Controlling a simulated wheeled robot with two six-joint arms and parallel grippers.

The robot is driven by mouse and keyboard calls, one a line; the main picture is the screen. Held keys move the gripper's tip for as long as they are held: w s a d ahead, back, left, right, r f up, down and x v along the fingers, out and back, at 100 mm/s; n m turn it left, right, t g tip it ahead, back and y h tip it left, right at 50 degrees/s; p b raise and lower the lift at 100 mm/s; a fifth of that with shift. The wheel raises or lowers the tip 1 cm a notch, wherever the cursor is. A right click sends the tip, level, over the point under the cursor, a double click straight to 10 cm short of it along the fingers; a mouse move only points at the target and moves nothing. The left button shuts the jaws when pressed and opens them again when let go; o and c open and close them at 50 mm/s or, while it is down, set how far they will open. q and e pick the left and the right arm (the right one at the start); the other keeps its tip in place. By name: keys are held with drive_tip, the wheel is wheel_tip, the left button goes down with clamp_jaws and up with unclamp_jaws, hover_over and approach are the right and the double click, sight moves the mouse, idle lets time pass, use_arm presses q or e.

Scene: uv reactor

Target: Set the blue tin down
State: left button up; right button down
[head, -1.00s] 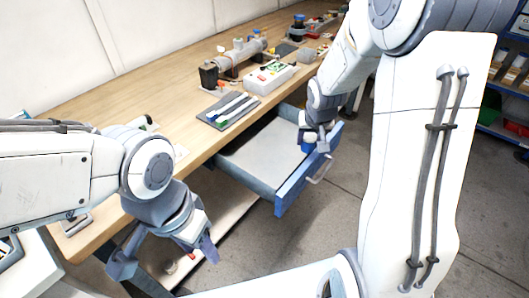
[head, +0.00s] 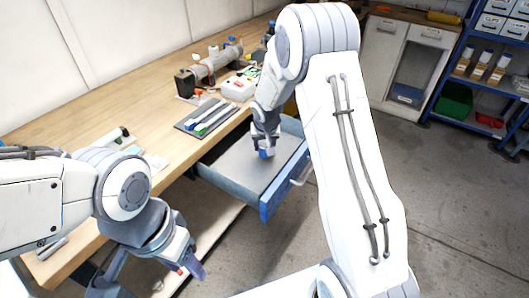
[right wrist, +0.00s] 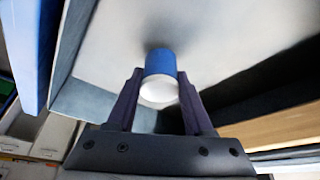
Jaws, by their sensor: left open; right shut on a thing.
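The blue tin (head: 265,153) is held in my right gripper (head: 266,140), over the inside of the open drawer (head: 225,180). In the right wrist view the tin (right wrist: 160,62) sits between the two fingers (right wrist: 159,78), with its white end toward the camera. Its far end is close to the pale drawer floor, with a dark shadow beside it; I cannot tell if it touches. My left gripper (head: 150,275) is open and empty, low in front of the bench and away from the drawer.
The drawer has a blue front (head: 283,187) with a handle and pulls out from under the wooden bench (head: 100,130). Its floor looks clear around the tin. On the bench are a mat with tools (head: 205,117), a white box (head: 238,88) and a grey cylinder apparatus (head: 215,65).

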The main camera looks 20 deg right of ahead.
sight(264, 152)
drive_tip(key=shift+f, duration=1.4)
drive_tip(key=shift+f+b, duration=0.1)
drive_tip(key=shift+b, duration=0.25)
drive_tip(key=shift+f, duration=0.15)
drive_tip(key=shift+c, duration=1.4)
unclamp_jaws()
